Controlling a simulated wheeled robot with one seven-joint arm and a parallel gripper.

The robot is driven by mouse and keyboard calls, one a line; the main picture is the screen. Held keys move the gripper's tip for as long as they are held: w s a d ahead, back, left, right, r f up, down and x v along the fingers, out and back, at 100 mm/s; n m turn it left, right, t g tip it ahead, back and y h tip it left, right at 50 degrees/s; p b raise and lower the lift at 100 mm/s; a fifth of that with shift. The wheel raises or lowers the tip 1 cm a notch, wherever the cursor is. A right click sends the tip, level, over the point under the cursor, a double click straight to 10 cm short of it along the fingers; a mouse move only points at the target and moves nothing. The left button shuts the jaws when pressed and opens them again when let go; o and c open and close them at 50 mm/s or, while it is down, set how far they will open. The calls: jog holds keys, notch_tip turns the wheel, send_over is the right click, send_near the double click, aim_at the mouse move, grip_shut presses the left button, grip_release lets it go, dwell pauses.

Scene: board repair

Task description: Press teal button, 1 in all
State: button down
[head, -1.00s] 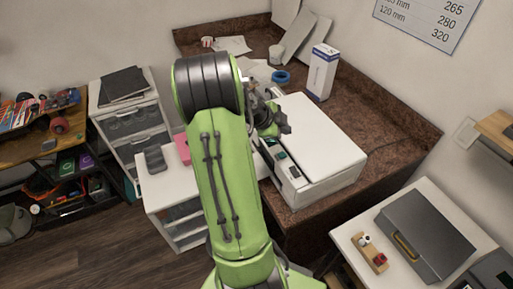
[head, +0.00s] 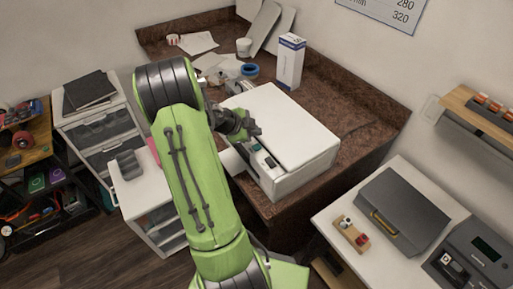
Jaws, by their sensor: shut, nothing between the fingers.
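A white printer-like machine (head: 301,128) sits on the brown stone counter. Its near-left side has a dark control strip (head: 265,157) with a small teal patch (head: 254,147); I cannot tell for sure whether this patch is the teal button. My gripper (head: 257,131) is shut and empty. In the picture it lies just above the strip, over the machine's left edge. Whether it touches the machine cannot be told. My green arm and wrist hide part of the machine's left side.
A blue tape roll (head: 249,70) and a white box (head: 290,61) stand behind the machine. A white drawer unit (head: 150,199) is left of my arm. At right, a white table (head: 344,207) holds a grey case (head: 403,212) and a grey device (head: 478,253).

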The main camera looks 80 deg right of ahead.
aim_at(257, 147)
notch_tip(257, 147, down, 4)
jog(key=b, duration=0.3)
jog(key=shift+f+b, duration=0.1)
jog(key=shift+b, duration=0.2)
dwell(1.6)
jog(key=shift+f+b, duration=0.35)
jog(key=shift+b, duration=0.45)
